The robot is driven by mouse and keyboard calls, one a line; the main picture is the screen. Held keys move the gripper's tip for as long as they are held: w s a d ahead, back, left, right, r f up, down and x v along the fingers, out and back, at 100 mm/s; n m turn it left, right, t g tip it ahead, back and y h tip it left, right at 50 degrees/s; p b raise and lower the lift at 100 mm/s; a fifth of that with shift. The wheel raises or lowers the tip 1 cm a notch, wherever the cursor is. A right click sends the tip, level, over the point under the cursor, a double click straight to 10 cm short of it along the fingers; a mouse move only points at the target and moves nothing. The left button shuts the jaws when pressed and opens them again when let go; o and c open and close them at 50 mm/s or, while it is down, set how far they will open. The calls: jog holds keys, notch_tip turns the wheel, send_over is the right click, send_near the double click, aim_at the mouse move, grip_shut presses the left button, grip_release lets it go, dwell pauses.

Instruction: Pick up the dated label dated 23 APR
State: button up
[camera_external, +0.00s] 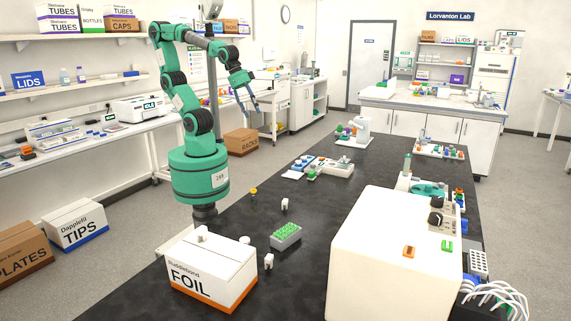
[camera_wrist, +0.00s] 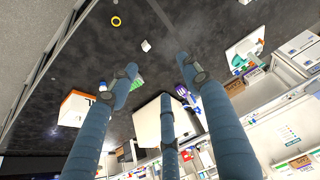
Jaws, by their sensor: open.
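No label dated 23 APR can be read in either view. Small white pieces stand on the dark bench (camera_external: 330,215) in the external view: one piece (camera_external: 285,204) behind the green-topped rack and another piece (camera_external: 268,261) beside the FOIL box. I cannot tell whether either is a label. In the wrist view a small white piece (camera_wrist: 146,46) lies on the bench beyond my fingertips. My gripper (camera_external: 252,103) hangs high, left of the bench's far part, away from these pieces. In the wrist view its blue fingers (camera_wrist: 160,78) are spread with nothing between them.
The FOIL box (camera_external: 212,272) stands at the bench's near left. A rack with green tops (camera_external: 286,236) and a yellow item (camera_external: 253,191) are nearby. A large white machine (camera_external: 390,262) fills the near right. Trays with small equipment (camera_external: 322,168) stand farther back. The middle bench is mostly bare.

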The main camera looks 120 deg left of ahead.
jog(key=w+d+f+b, duration=0.1)
jog(key=w+d+f, duration=0.2)
jog(key=w+f, duration=0.2)
jog(key=w+d+f+b, duration=0.1)
jog(key=w+d+f, duration=0.2)
jog(key=f, duration=0.9)
jog(key=w+d+f+n, duration=0.1)
jog(key=w+d+f, duration=0.2)
jog(key=w+f, duration=0.4)
notch_tip(320, 180, down, 2)
jog(key=shift+w+d+f+g+b, duration=0.1)
jog(key=shift+w+d+g+b, duration=0.1)
jog(key=shift+g+b, duration=0.15)
jog(key=shift+f, duration=0.1)
jog(key=b, duration=0.2)
send_over(284, 200)
jog(key=s, duration=0.2)
notch_tip(284, 200, down, 8)
jog(key=shift+s+d+r, duration=0.2)
jog(key=shift+d, duration=0.15)
jog(key=shift+f, duration=0.1)
jog(key=shift+a+b+x, duration=0.15)
jog(key=shift+b+x, duration=0.2)
jog(key=shift+x, duration=0.95)
jog(key=shift+a+b+x, duration=0.15)
jog(key=shift+b+x, duration=0.15)
jog(key=shift+x, duration=0.95)
